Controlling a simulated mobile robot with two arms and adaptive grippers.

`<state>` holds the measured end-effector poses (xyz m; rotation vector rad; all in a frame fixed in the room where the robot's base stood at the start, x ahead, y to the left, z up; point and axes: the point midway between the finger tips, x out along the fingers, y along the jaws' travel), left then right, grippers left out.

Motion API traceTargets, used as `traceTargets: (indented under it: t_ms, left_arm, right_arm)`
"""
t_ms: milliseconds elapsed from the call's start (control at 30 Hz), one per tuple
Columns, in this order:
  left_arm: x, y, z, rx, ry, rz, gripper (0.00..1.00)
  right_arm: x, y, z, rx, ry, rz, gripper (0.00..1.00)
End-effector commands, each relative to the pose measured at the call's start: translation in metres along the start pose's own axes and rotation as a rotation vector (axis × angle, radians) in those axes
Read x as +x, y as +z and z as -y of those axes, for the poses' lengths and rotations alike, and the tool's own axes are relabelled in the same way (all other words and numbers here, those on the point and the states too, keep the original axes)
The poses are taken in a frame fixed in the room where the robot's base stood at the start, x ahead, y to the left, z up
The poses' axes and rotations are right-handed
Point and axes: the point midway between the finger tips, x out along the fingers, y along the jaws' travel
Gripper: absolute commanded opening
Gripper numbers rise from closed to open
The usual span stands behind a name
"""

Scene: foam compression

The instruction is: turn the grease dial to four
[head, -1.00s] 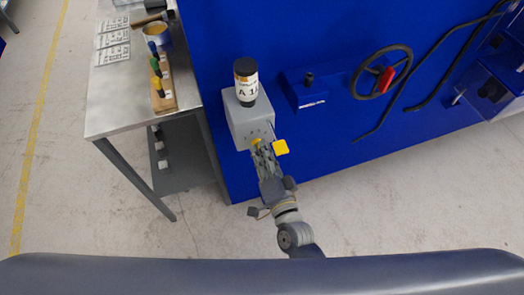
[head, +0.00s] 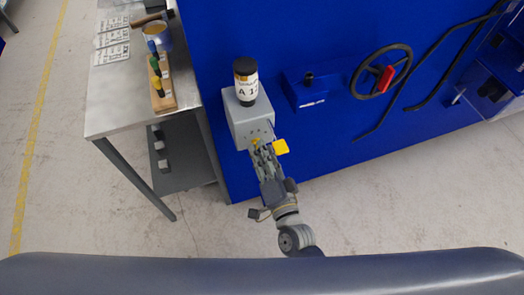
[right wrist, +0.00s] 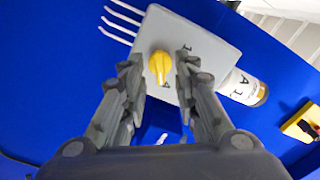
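The grease dial is a yellow knob (right wrist: 160,66) on the face of a light grey box (right wrist: 190,38), seen in the right wrist view. In the head view the grey box (head: 250,122) is mounted on the blue machine, and the dial is mostly hidden by my gripper. My right gripper (right wrist: 158,70) is open, with one finger on each side of the knob. Gaps show between fingers and knob in the wrist view; I cannot tell the depth. The dial's numbers are too small to read. My left gripper is not in view.
A dark bottle with a white label (head: 246,80) stands on the grey box. A blue machine with a handwheel (head: 381,72) is to the right. A metal table (head: 108,105) with tools is to the left.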

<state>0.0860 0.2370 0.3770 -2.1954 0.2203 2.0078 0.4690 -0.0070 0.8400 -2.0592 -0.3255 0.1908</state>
Motion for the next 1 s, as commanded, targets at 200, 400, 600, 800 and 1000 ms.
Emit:
traceTargets:
  t_ms: [200, 400, 600, 800, 1000]
  left_arm:
    - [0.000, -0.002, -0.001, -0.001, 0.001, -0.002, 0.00]
    - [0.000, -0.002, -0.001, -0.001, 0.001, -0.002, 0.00]
    - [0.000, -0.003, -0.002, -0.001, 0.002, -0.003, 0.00]
    - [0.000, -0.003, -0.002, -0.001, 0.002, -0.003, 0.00]
    - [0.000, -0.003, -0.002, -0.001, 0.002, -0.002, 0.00]
  right_arm:
    - [-0.043, 0.002, -0.001, 0.000, 0.003, 0.005, 0.28]
    - [-0.084, 0.001, -0.001, -0.001, 0.004, 0.005, 0.28]
    - [-0.108, 0.001, -0.001, 0.000, 0.002, 0.004, 0.28]
    - [-0.113, 0.000, 0.000, 0.000, 0.000, 0.001, 0.28]
    - [-0.113, 0.000, 0.000, 0.001, 0.001, 0.002, 0.28]
